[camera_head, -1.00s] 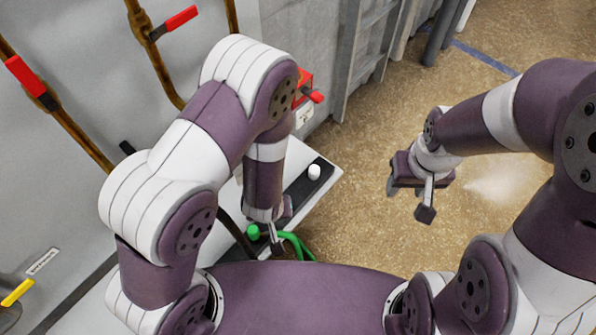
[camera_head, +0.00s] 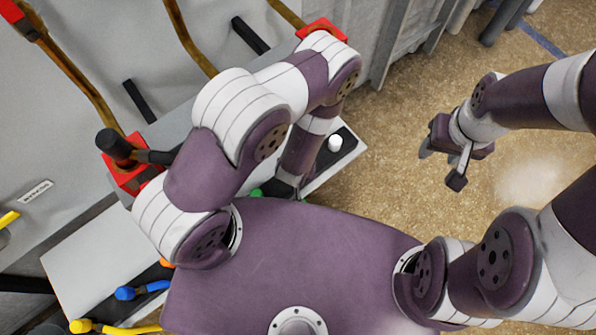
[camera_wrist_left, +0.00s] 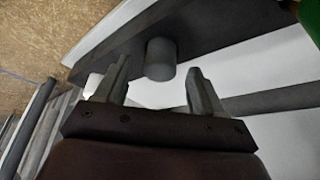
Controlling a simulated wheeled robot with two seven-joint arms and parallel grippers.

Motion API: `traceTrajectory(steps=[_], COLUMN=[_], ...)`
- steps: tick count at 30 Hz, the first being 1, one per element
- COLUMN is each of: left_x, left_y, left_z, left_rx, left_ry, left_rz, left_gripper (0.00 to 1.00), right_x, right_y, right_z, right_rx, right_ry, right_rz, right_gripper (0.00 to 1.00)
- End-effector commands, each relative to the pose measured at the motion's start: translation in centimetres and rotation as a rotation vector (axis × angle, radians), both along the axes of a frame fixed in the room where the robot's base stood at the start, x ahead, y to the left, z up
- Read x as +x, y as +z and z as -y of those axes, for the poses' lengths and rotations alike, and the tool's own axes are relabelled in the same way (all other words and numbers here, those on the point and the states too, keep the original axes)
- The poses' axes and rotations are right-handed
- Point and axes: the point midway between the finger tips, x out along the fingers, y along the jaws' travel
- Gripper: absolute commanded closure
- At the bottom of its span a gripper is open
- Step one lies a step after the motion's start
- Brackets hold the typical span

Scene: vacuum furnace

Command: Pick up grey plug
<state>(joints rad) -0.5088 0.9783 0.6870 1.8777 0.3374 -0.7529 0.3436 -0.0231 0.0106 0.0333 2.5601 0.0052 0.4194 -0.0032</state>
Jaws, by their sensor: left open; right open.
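My right gripper (camera_head: 439,165) is open and empty over the floor, to the right of the bench.
A green plug (camera_head: 257,192) is partly hidden by my body. Blue (camera_head: 125,292) and yellow (camera_head: 82,326) plugs lie at lower left. A red valve block (camera_head: 125,172) with a black handle and brown pipes stand at the left wall. The brown floor (camera_head: 400,110) at right is clear.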

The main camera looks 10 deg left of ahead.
Motion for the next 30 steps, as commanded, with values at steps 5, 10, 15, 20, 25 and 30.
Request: traceTrajectory(steps=[5,10,15,20,25,30], left_x=[0.8,0.8,0.8,0.8,0.8,0.9], left_y=[-1.9,-1.8,-1.8,-1.8,-1.6,0.6], left_z=[-0.1,-0.1,-0.1,-0.1,-0.1,0.0], left_rx=[-0.002,-0.002,-0.002,-0.002,-0.003,-0.003], left_ry=[0.000,-0.001,-0.001,-0.001,-0.001,0.000], left_rz=[-0.001,-0.001,-0.001,-0.001,0.000,0.002], left_gripper=[0.31,0.31,0.80,0.96,0.96,0.96], right_x=[0.0,0.0,0.0,0.0,0.0,0.0], right_y=[-0.5,-0.5,-0.5,-0.5,-0.4,0.3], right_z=[0.0,0.0,0.0,0.0,0.0,0.0], right_rx=[0.000,0.000,0.000,0.000,0.000,0.000], right_ry=[0.000,0.000,0.000,0.000,0.000,0.000], right_rz=[0.000,0.000,0.000,0.000,0.000,0.000], right_gripper=[0.51,0.51,0.51,0.51,0.51,0.51])
